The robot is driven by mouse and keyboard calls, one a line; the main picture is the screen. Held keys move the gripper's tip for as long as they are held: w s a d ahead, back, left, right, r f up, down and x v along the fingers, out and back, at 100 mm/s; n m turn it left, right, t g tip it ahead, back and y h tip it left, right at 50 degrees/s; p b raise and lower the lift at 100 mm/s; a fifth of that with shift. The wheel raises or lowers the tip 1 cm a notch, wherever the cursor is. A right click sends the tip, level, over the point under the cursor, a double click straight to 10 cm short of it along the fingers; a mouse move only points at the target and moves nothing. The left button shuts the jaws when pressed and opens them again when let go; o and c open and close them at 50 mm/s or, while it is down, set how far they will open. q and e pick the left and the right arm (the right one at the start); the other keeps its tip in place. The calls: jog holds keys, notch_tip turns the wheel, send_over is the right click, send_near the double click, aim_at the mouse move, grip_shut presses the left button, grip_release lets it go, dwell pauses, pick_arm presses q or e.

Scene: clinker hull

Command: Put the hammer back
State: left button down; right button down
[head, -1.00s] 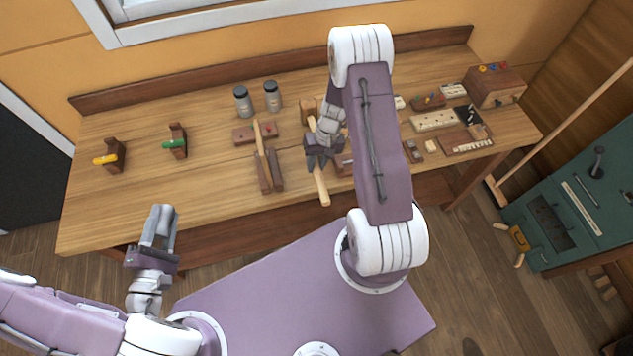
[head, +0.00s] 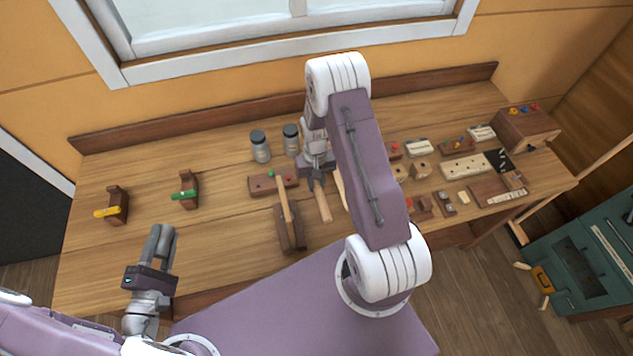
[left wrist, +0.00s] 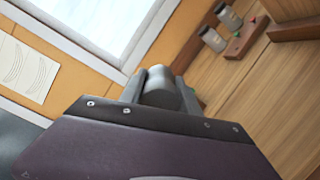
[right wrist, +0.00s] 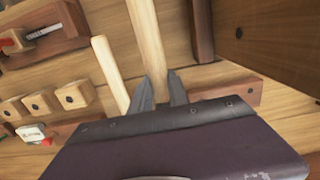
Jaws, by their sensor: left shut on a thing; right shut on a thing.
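My right gripper (head: 317,178) is shut on a pale wooden handle, which I take as the hammer (head: 323,204). The handle points toward the bench's front edge; its head is hidden by my gripper and arm. In the right wrist view the handle (right wrist: 148,38) runs up from between the fingertips (right wrist: 160,92). A second pale handle (right wrist: 110,70) lies beside it, apart from the fingers. My left gripper (head: 160,242), left of the bench tools, is shut on a grey cylinder, clearer in the left wrist view (left wrist: 160,88).
Another wooden-handled tool (head: 283,200) lies over a dark two-bar rest (head: 298,232). Two grey jars (head: 260,147) stand behind a red-dotted block (head: 263,185). Yellow (head: 117,205) and green-handled (head: 188,190) pieces stand left. Small blocks and trays crowd the right.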

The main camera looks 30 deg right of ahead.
notch_tip(320, 180, down, 5)
jog(key=b, duration=0.3)
jog(key=shift+d+r, duration=0.1)
jog(key=shift+r, duration=0.05)
jog(key=shift+s+f+b, duration=0.1)
jog(key=shift+f+b, duration=0.45)
jog(key=shift+w, duration=0.2)
jog(key=shift+s+f, duration=0.1)
jog(key=shift+f, duration=0.35)
jog(key=c, duration=1.2)
grip_release()
